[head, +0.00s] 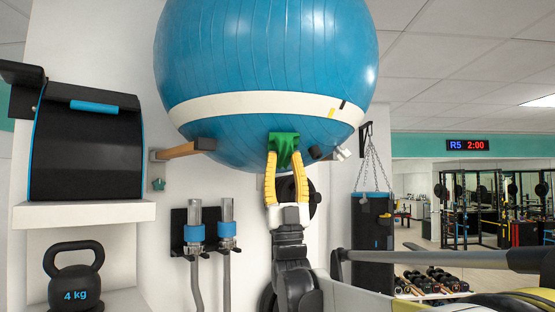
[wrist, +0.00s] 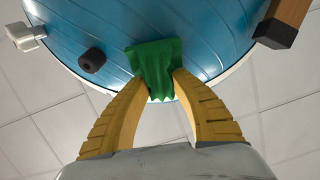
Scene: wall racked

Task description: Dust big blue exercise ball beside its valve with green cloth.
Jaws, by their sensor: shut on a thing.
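The big blue exercise ball (head: 265,50) rests high on a wall rack, with a white band around its lower half. My gripper (head: 284,160) is below the ball, its yellow fingers shut on the green cloth (head: 283,146). The cloth also shows in the wrist view (wrist: 155,68), up against the underside of the ball (wrist: 205,45); it looks to be touching. A small dark round piece (wrist: 92,61), perhaps the valve, shows on or near the ball left of the cloth in the wrist view. The ball surface behind the cloth is hidden.
A wooden rack arm (head: 185,149) is left of my gripper. A white-ended piece (head: 341,153) is at the right. A shelf (head: 85,213) holds a black box, with a kettlebell (head: 73,270) below. Two blue-collared handles (head: 226,232) hang on the wall. A black bag (head: 372,222) hangs right.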

